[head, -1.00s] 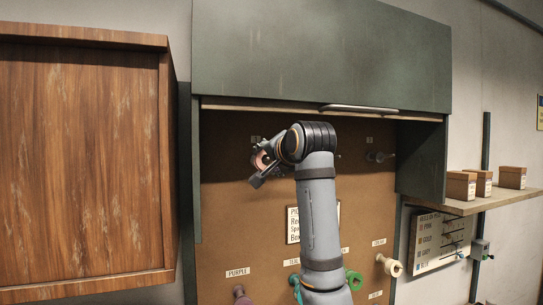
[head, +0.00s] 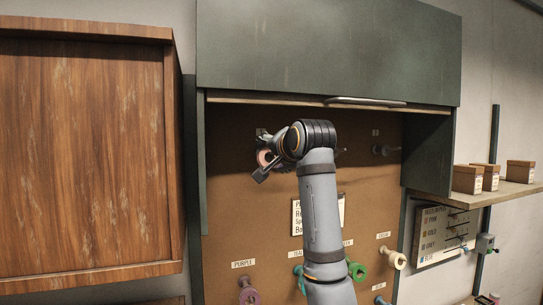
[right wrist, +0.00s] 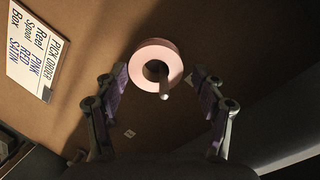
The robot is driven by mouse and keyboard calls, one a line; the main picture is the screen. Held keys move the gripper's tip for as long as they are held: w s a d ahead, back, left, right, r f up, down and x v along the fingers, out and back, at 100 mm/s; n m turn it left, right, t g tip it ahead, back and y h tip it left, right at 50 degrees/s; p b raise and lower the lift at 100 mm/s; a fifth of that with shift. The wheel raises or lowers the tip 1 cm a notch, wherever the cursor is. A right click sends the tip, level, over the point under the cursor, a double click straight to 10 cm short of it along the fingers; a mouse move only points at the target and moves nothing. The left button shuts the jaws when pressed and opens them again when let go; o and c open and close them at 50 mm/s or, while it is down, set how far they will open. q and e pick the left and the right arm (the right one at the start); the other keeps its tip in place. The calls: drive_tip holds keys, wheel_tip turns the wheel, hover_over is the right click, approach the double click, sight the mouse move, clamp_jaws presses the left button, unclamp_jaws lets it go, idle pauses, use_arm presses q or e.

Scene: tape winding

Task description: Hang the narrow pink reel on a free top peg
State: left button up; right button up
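The narrow pink reel (right wrist: 146,52) is at the brown pegboard in the right wrist view, with a pale peg (right wrist: 164,90) showing through its hole. It looks hung on that peg. In the head view the reel (head: 264,157) is at the upper left of the board, partly hidden by my gripper. My right gripper (right wrist: 159,73) is open, with one finger on each side of the reel and visible gaps between. It also shows in the head view (head: 262,157). Another top peg (head: 384,151) at the right is bare. My left gripper is out of view.
A purple reel (head: 249,293), a green reel (head: 357,270) and a cream reel (head: 394,259) hang on lower pegs. A raised green shutter (head: 330,50) overhangs the board. A wooden cabinet (head: 85,160) stands left. A shelf (head: 480,198) with small boxes is right.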

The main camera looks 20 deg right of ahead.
drive_tip(key=shift+o, duration=0.5)
drive_tip(key=shift+s, duration=0.2)
drive_tip(key=v, duration=1.1)
drive_tip(key=shift+s, duration=0.25)
